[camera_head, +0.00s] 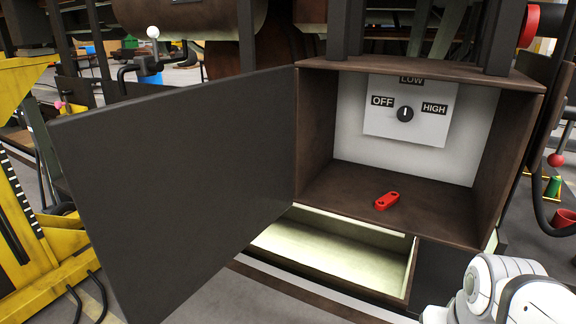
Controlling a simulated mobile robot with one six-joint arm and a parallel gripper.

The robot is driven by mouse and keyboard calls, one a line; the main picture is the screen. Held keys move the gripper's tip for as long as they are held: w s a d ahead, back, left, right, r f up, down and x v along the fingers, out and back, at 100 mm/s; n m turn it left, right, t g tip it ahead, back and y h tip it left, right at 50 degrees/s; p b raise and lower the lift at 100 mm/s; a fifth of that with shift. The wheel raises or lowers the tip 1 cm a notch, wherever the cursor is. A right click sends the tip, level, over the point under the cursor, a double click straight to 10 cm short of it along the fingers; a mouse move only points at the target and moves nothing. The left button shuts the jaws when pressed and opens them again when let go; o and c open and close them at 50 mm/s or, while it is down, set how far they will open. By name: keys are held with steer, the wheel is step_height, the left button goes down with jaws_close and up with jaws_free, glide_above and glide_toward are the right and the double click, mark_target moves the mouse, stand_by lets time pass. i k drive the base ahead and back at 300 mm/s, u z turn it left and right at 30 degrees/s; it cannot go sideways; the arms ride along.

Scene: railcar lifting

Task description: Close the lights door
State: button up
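The lights door (172,190) is a large dark grey panel. It stands wide open to the left of a brown box (418,70), hinged at the box's left front edge. Inside the box, a white panel (380,135) carries a black knob (405,114) with the labels OFF, LOW and HIGH. The knob's white mark points upward. A small red piece (387,201) lies on the box floor. Part of my white arm shows at the lower right corner, apart from the door. My gripper is not in view.
Below the box is a lit, open compartment (325,247) with a dark panel to its right. A yellow frame (40,200) stands at the far left, behind the door. A red-knobbed lever (556,160) and a red pot (561,222) are at the right.

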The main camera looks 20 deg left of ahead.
mark_target(167, 188)
steer(key=z, duration=1.65)
steer(key=k, duration=2.7)
steer(key=u, duration=1.2)
steer(key=i, duration=1)
steer(key=u, duration=0.05)
